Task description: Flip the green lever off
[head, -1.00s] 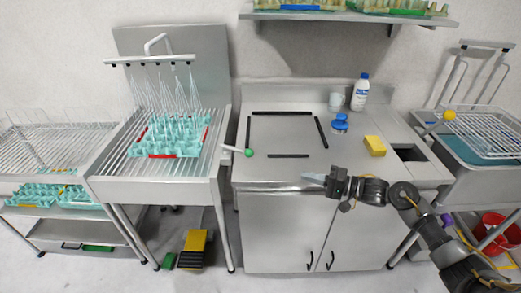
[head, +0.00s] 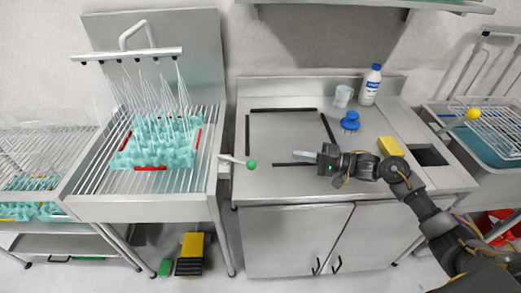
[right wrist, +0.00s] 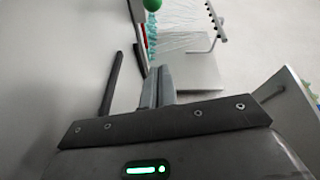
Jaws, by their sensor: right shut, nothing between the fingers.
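The green lever knob (head: 251,165) sits at the end of a short grey rod that sticks out to the right from the side of the washing station. In the right wrist view the green knob (right wrist: 152,5) shows at the top edge, beyond the fingertips. My right gripper (head: 298,156) is shut and empty, above the counter to the right of the knob and apart from it. Its fingers (right wrist: 157,88) point toward the knob in the right wrist view. Water streams fall on the teal egg trays (head: 158,145) in the station. My left gripper is not in view.
The steel counter (head: 285,185) holds black strips, a blue-lidded jar (head: 350,121), a white bottle (head: 370,85), a cup (head: 342,96) and a yellow sponge (head: 390,146). The counter between gripper and knob is clear. A shelf (head: 370,4) hangs above.

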